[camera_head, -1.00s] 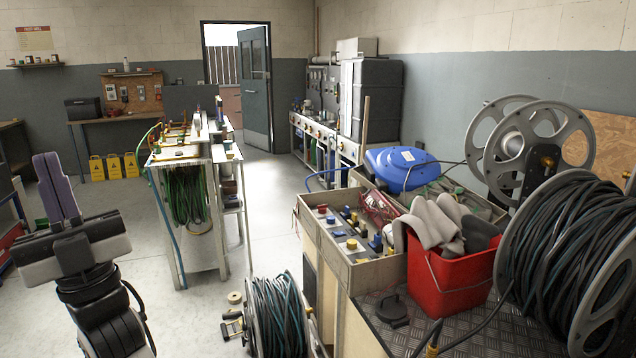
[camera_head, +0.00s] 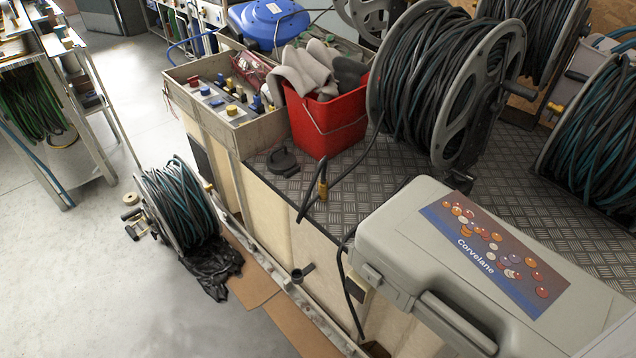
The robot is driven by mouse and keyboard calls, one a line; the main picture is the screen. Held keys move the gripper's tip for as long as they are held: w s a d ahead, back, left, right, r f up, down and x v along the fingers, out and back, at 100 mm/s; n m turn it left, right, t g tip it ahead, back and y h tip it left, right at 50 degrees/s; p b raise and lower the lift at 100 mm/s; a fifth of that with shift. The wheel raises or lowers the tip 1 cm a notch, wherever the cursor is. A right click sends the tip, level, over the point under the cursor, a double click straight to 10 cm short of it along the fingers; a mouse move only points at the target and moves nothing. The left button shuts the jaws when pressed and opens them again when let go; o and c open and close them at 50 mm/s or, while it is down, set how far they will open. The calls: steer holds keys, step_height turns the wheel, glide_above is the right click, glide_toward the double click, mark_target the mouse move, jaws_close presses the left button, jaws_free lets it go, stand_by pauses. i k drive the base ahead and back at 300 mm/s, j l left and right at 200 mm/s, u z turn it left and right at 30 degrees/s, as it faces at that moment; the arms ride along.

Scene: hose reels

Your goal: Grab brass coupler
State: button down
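A small brass-coloured coupler (camera_head: 323,188) is on a black hose near the front edge of the diamond-plate bench top (camera_head: 385,185). It stands roughly upright in the picture, to the right of a black round cap (camera_head: 281,161) and below the red bucket (camera_head: 330,122). The black hose (camera_head: 345,165) runs from it up toward the large grey reel (camera_head: 450,85). My gripper is outside the picture, so nothing shows between it and the coupler.
A grey case (camera_head: 480,262) labelled Corvelane lies on the bench at the front right. Grey rags fill the bucket. A tray of fittings (camera_head: 222,105) is at the left. A smaller hose reel (camera_head: 178,208) stands on the floor. Open floor (camera_head: 90,270) lies at the left.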

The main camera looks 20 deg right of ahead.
mark_target(323, 184)
steer(key=j+z, duration=0.1)
steer(key=z, duration=0.4)
steer(key=i+j+z, duration=0.2)
steer(key=j+z, duration=0.2)
steer(key=j, duration=0.2)
steer(key=i+j+z, duration=0.2)
steer(key=i+j, duration=0.1)
steer(key=j, duration=0.75)
steer(key=i+j+z, duration=0.1)
steer(key=j, duration=0.35)
